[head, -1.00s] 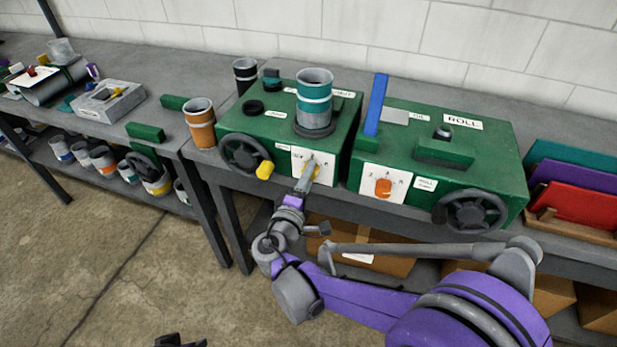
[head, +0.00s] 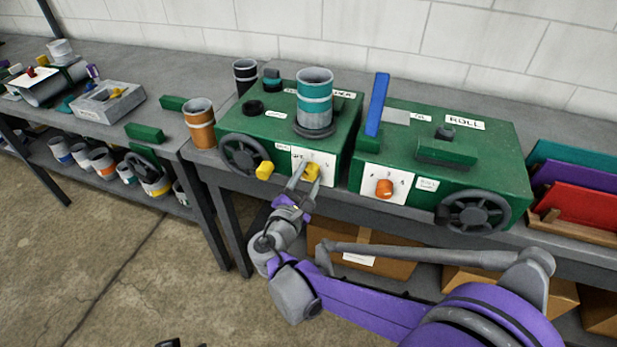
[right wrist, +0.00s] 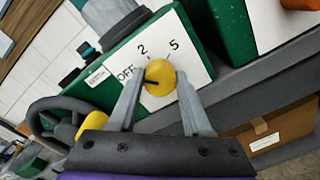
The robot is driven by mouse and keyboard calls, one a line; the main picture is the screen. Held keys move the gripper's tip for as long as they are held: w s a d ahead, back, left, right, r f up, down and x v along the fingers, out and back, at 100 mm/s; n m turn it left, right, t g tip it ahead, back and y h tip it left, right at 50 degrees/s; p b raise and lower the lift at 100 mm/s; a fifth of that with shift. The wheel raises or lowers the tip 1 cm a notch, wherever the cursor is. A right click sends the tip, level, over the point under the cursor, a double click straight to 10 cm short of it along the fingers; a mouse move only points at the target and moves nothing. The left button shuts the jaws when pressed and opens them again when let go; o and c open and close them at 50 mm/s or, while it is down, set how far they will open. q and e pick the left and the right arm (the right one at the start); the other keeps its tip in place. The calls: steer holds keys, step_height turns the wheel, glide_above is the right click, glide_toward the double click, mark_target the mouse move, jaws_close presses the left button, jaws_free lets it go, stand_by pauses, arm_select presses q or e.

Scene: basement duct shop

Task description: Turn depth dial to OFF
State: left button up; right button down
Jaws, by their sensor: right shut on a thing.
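The yellow depth dial (head: 312,171) is on the white plate (head: 327,178) of the left green machine. My right gripper (head: 306,174) is shut on this dial, one finger on each side. In the right wrist view the dial (right wrist: 159,78) shows between the fingertips, with the marks OFF, 2 and 5 around it. A dark mark on the dial is at its left, roughly on the OFF side. At the bottom edge of the head view, a small dark tip (head: 168,343) looks like my left gripper; its jaws are not clear.
A yellow-knobbed handwheel (head: 242,155) is close to the left of the dial. The right green machine (head: 480,165) has an orange dial (head: 384,188) and another handwheel (head: 474,212). An orange-banded can (head: 200,123) stands at the left on the bench.

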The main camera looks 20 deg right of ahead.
steer(key=shift+n, duration=1.7)
steer(key=shift+c, duration=1.7)
jaws_free()
steer(key=v, duration=1.1)
steer(key=shift+w+r, duration=0.1)
